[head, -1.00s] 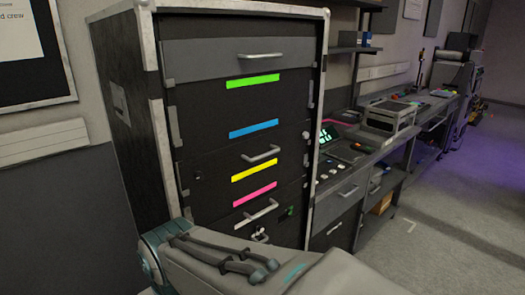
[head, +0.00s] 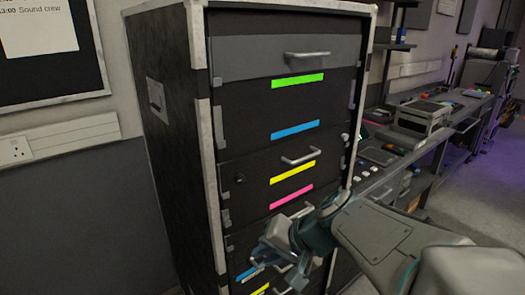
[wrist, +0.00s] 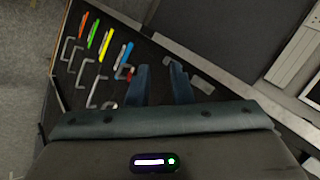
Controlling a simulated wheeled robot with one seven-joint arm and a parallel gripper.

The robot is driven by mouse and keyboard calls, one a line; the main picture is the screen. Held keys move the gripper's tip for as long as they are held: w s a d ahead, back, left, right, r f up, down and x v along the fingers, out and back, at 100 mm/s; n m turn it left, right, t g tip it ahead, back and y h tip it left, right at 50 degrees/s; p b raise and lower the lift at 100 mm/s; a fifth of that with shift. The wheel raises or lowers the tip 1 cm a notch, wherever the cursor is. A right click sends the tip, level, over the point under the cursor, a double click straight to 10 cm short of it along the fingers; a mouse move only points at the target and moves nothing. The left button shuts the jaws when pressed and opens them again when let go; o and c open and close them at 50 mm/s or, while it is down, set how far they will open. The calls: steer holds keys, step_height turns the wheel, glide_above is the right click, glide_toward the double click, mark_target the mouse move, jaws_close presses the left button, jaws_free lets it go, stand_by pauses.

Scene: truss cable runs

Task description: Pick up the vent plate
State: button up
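I cannot make out a vent plate in either view. My gripper (head: 272,254) is in front of the lower drawers of a tall black flight-case cabinet (head: 172,150) in the head view. In the wrist view its two dark blue fingers (wrist: 160,72) stand apart with nothing seen between them, so it is open and empty. My arm covers the cabinet's lower right part in the head view.
The cabinet's drawers have silver handles (head: 307,55) and coloured strips, one of them green (head: 298,81). A desk with equipment, including a grey box (head: 424,117), runs along the wall to the right. Floor is clear at far right.

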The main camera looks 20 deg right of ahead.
steer(key=w+d+r+m+t, duration=0.5)
steer(key=d+r, duration=0.2)
steer(key=d, duration=0.1)
steer(key=m+t+h+p, duration=0.1)
steer(key=m+t+h, duration=0.3)
steer(key=m+t, duration=0.1)
glide_toward(299, 161)
steer(key=w, duration=0.3)
steer(key=w+p, duration=0.1)
steer(key=w, duration=0.1)
steer(key=shift+w+d+f, duration=0.1)
steer(key=shift+d+f, duration=0.15)
steer(key=shift+w+a+f+p, duration=0.2)
steer(key=shift+w+f+p, duration=0.05)
steer(key=shift+w, duration=0.6)
steer(key=shift+w+a+f+p, duration=0.2)
steer(key=shift+w+p, duration=0.1)
steer(key=shift+w, duration=0.55)
steer(key=shift+w+a+f+p, duration=0.25)
steer(key=shift+w, duration=0.6)
steer(key=shift+r, duration=0.1)
jaws_close()
